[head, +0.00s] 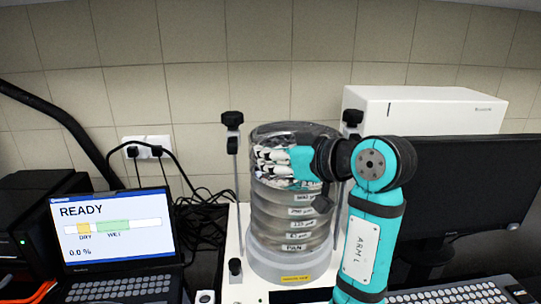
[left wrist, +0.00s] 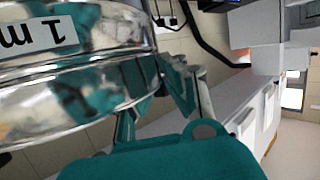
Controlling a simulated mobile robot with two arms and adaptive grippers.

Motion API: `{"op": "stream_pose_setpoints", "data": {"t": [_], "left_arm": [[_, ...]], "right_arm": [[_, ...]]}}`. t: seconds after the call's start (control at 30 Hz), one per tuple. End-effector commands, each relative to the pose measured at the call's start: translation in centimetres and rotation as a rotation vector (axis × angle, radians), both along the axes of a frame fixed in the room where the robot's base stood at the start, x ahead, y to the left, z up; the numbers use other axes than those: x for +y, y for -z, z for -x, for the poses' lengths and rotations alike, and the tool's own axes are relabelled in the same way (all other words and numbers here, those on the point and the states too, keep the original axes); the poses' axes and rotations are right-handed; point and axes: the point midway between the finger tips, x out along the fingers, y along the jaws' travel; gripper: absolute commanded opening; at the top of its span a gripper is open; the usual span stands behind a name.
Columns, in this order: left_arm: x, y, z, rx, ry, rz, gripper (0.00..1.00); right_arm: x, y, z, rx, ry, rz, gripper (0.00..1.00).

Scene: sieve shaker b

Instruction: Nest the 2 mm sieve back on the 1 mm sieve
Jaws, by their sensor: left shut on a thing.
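The sieve stack stands upright on the shaker. The 1 mm sieve (left wrist: 45,38) shows its label upside down in the left wrist view. A second shiny ring, which I take for the 2 mm sieve (left wrist: 60,105), adjoins it there; its label is not visible. In the head view my left gripper (head: 272,162) is at the upper part of the stack, shut on the upper sieve's wall and hiding much of it. Its fingers (left wrist: 158,105) also show at the ring in the left wrist view. I cannot tell whether the two sieves are fully seated. My right gripper is not in view.
Lower sieves and the pan (head: 294,248) are stacked beneath. A clamp rod with a black knob (head: 232,119) stands left of the stack, another knob (head: 352,117) right. A laptop (head: 112,225) is at the left, a dark monitor (head: 465,190) at the right.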

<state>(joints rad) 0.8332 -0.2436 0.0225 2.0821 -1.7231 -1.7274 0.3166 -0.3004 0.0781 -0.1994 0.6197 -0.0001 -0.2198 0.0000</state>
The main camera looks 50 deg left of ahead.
Motion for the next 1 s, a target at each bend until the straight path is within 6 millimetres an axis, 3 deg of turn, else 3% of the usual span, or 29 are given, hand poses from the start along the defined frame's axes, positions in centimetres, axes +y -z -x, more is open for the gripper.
{"op": "stream_pose_setpoints", "data": {"t": [0.17, 0.2, 0.4, 0.7, 1.0], "left_arm": [[0.0, -0.1, 0.0, -0.003, 0.0, -0.002, 0.0], [0.0, -0.1, 0.0, -0.003, 0.0, -0.002, 0.09], [0.0, -0.1, 0.0, -0.002, 0.0, -0.001, 0.33], [0.0, -0.2, 0.0, 0.001, 0.0, 0.001, 0.33], [0.0, -2.5, 0.0, 0.0, 0.001, 0.0, 0.33]], "right_arm": [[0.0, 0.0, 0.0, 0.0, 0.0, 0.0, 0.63], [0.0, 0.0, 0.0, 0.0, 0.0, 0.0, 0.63], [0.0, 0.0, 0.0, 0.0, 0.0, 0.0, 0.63], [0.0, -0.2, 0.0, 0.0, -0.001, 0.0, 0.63], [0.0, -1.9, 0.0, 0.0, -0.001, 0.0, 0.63]]}}
